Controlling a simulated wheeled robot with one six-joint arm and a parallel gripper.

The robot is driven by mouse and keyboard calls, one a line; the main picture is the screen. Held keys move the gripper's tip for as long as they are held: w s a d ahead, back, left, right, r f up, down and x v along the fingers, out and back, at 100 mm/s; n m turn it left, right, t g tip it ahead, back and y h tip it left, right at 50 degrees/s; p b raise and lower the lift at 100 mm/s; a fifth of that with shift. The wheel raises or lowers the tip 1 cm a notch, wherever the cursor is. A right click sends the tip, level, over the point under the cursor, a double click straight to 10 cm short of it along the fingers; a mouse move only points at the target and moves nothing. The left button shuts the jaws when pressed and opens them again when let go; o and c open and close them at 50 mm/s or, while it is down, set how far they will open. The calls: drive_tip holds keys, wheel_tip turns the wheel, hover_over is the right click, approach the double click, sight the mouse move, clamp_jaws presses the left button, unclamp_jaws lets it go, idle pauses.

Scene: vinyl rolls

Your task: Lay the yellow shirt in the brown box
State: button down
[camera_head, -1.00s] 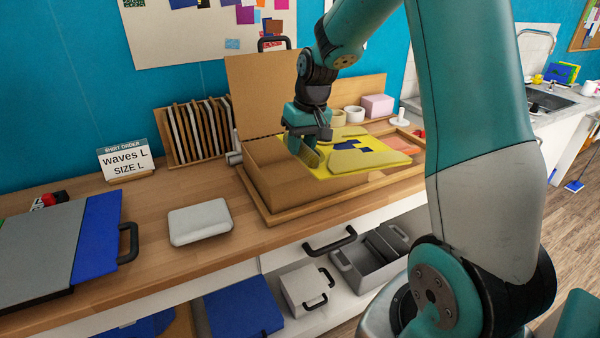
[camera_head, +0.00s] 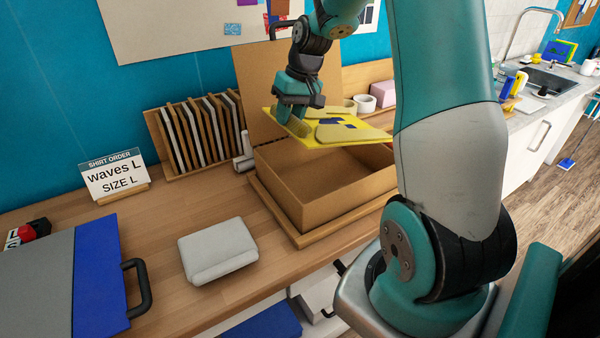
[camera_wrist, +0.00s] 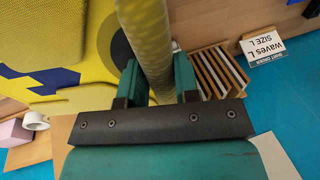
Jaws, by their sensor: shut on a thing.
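The yellow shirt (camera_head: 308,131), folded flat with a tan area and blue marks, is held in the air above the brown box (camera_head: 345,207). My gripper (camera_head: 290,122) is shut on its left edge. In the wrist view the shirt (camera_wrist: 104,50) runs between the two green fingers (camera_wrist: 160,82), which pinch its edge. The brown box stands open on a wooden tray (camera_head: 300,238), its lid upright behind it. The box's visible inside looks empty. The shirt hides part of the box's back rim.
A sign reading "waves L SIZE L" (camera_head: 114,175) and a wooden rack (camera_head: 198,135) stand left of the box. A pale grey pad (camera_head: 218,250) lies in front. Tape rolls (camera_head: 365,103) and a pink block (camera_head: 384,93) are behind to the right.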

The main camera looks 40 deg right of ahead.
wheel_tip(320, 180, down, 17)
drive_tip(key=p, duration=0.2)
drive_tip(key=shift+r+p, duration=0.2)
drive_tip(key=shift+p, duration=0.15)
drive_tip(key=c, duration=0.8)
unclamp_jaws()
drive_tip(key=shift+f, duration=0.1)
drive_tip(key=shift+c, duration=0.2)
